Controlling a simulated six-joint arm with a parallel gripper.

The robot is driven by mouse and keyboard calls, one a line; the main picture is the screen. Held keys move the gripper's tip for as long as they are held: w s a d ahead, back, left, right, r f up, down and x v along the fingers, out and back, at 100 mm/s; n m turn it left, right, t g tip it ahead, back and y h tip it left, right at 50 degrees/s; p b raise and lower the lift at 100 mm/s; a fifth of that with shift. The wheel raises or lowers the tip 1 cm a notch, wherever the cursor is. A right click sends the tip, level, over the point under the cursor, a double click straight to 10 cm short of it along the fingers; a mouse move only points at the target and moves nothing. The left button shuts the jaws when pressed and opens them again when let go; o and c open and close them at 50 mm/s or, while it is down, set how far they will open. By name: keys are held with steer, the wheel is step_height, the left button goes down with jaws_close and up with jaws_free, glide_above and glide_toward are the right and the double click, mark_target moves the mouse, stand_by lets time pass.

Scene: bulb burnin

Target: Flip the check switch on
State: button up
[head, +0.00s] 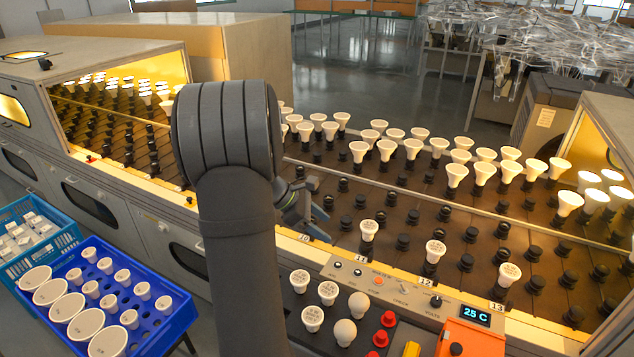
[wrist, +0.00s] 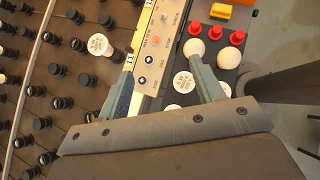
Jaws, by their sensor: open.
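A grey control panel (head: 372,281) runs along the front edge of the rack. A small silver toggle (head: 403,289) sits on it, right of an orange button (head: 378,281); its label is too small to read surely, and so is its on or off position. My gripper (head: 318,212) is open and empty, left of the panel in the head view, partly hidden by my arm. In the wrist view my gripper (wrist: 162,67) has its fingers spread either side of the panel (wrist: 150,72); the toggle (wrist: 164,16) shows beyond the fingertips, apart from them.
A tray beside the panel holds white bulbs (head: 327,292) and red caps (head: 388,318). An orange box (head: 470,338) stands right of it. Socket rows with bulbs (head: 435,251) lie behind the panel. A blue crate (head: 165,335) is at front left.

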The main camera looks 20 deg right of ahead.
steer(key=c, duration=0.4)
steer(key=shift+d+f, duration=0.15)
steer(key=shift+d, duration=0.15)
steer(key=c, duration=0.3)
steer(key=d+f+m+y, duration=0.1)
steer(key=d+f, duration=0.1)
steer(key=d, duration=0.1)
steer(key=s+d+f+m+y, duration=0.1)
steer(key=d+f, duration=0.1)
steer(key=d, duration=0.1)
steer(key=d+f+y, duration=0.2)
steer(key=d+f, duration=0.1)
steer(key=shift+s+d+m+g, duration=0.3)
steer(key=shift+s+m, duration=0.05)
steer(key=shift+m, duration=0.05)
jaws_close()
steer(key=s+d+f+m+t+y, duration=0.1)
steer(key=d+f, duration=0.4)
steer(key=d, duration=0.5)
steer(key=shift+s+d+f+m+t+y, duration=0.25)
steer(key=shift+s+f+m+t+y, duration=0.1)
steer(key=shift+s+m+y, duration=0.6)
steer(key=shift+w, duration=0.1)
